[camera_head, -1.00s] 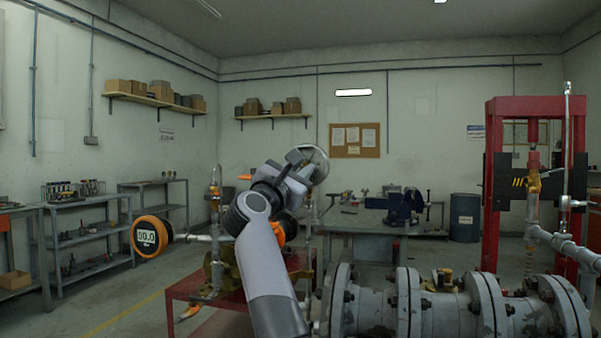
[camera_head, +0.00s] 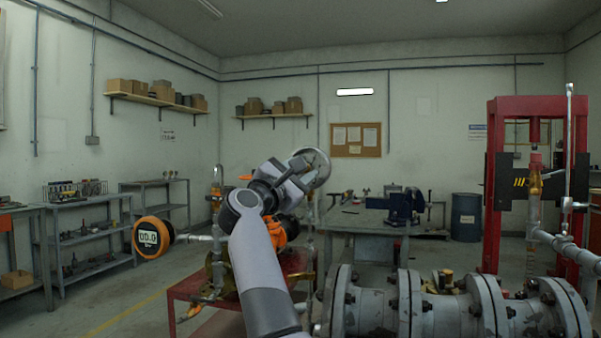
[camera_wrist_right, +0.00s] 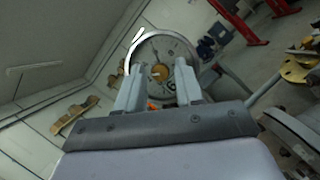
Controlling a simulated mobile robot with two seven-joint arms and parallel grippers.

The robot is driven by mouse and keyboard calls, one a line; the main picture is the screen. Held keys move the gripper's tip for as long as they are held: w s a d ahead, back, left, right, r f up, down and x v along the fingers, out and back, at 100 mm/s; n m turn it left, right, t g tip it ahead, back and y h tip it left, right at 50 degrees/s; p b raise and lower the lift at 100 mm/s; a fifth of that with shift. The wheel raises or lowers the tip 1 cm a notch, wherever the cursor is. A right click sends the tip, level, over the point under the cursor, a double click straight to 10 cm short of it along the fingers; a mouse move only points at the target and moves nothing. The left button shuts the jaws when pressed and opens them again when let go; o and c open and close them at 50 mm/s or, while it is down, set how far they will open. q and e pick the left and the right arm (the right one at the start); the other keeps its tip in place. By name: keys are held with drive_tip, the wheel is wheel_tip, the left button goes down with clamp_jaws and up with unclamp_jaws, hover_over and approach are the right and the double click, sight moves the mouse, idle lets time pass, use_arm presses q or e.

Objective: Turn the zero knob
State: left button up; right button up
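In the right wrist view, a round dial (camera_wrist_right: 168,58) with a metal rim stands ahead of my right gripper (camera_wrist_right: 160,86). A small brass-coloured round knob (camera_wrist_right: 160,73) is at the dial's middle and appears between the two fingertips. The fingers are apart, with a gap showing between them and the knob. I cannot tell how far the tips are from the dial face. In the head view, my right gripper (camera_head: 301,164) is at the dial (camera_head: 318,170), which is seen obliquely. The knob is hidden there. My left gripper is not in view.
An orange digital gauge (camera_head: 151,239) reading 00.0 sticks out left of my arm. Brass valve pipework stands on a red table (camera_head: 185,288) below. Large grey flanged pipes (camera_head: 440,312) fill the lower right, with a red press frame (camera_head: 492,190) behind.

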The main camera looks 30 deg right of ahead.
drive_tip(key=shift+a, duration=0.1)
drive_tip(key=b+v, duration=0.1)
drive_tip(key=v, duration=0.6)
idle(0.7)
